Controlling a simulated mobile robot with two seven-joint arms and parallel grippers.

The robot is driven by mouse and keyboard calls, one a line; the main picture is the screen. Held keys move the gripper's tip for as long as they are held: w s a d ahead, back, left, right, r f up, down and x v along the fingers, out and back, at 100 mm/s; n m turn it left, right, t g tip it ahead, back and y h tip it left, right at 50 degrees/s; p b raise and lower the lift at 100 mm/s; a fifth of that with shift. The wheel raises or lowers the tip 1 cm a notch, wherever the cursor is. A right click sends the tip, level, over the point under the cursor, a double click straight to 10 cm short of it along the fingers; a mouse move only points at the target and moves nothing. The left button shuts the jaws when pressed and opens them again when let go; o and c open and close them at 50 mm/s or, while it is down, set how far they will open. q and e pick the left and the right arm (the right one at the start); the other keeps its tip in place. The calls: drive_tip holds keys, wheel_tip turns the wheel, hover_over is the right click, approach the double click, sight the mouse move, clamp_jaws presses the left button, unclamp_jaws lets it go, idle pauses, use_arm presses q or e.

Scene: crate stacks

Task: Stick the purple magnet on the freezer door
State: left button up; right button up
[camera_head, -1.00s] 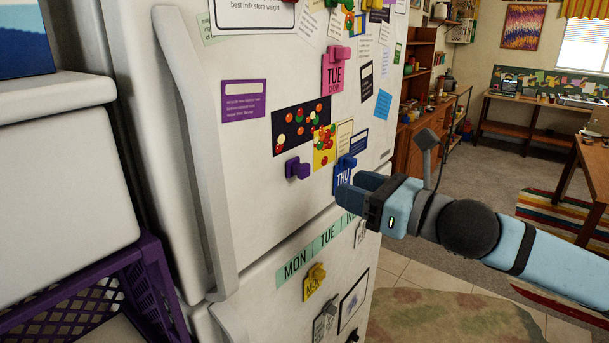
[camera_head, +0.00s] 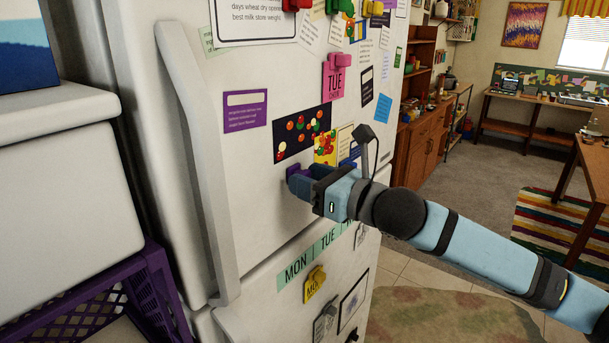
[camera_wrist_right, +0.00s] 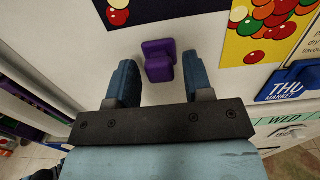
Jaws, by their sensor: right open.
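The purple magnet (camera_wrist_right: 159,62) is on the white upper door (camera_head: 250,180) of the fridge, below a dark card with colored dots. In the head view the magnet (camera_head: 293,170) is mostly hidden by my right gripper (camera_head: 298,182). My right gripper is open at the door. In the right wrist view its two blue fingers (camera_wrist_right: 142,80) stand on either side of the magnet, with gaps between them and it. My left gripper is not in view.
A yellow magnet (camera_head: 315,281) is on the lower door. The long door handle (camera_head: 197,150) is to the left. A purple crate (camera_head: 150,285) stands at lower left.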

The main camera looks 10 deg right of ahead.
drive_tip(key=c, duration=0.6)
drive_tip(key=shift+v, duration=2.55)
drive_tip(key=shift+c, duration=0.3)
